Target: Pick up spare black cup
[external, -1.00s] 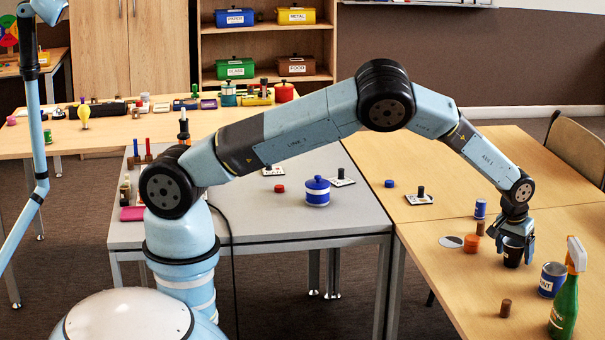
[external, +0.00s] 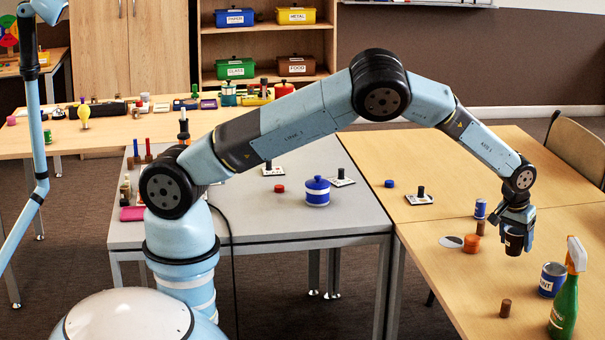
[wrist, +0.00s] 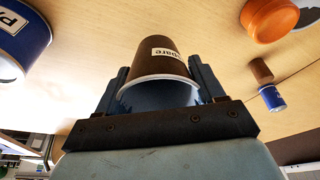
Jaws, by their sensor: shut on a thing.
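The black cup (external: 515,242) hangs in my gripper (external: 517,228) above the right-hand wooden table in the external view. It looks dark brown with a pale rim. In the wrist view the cup (wrist: 165,60) sits between the two fingers of my gripper (wrist: 162,85), and its label reads "spare". The fingers are shut on the cup's sides. Its underside is hidden in the external view.
A paint can (external: 552,280) and a green spray bottle (external: 565,300) stand close to the right. An orange round piece (external: 471,244), a small brown cylinder (external: 480,228) and a blue can (external: 480,208) stand to the left. Another brown cylinder (external: 505,308) stands nearer the camera.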

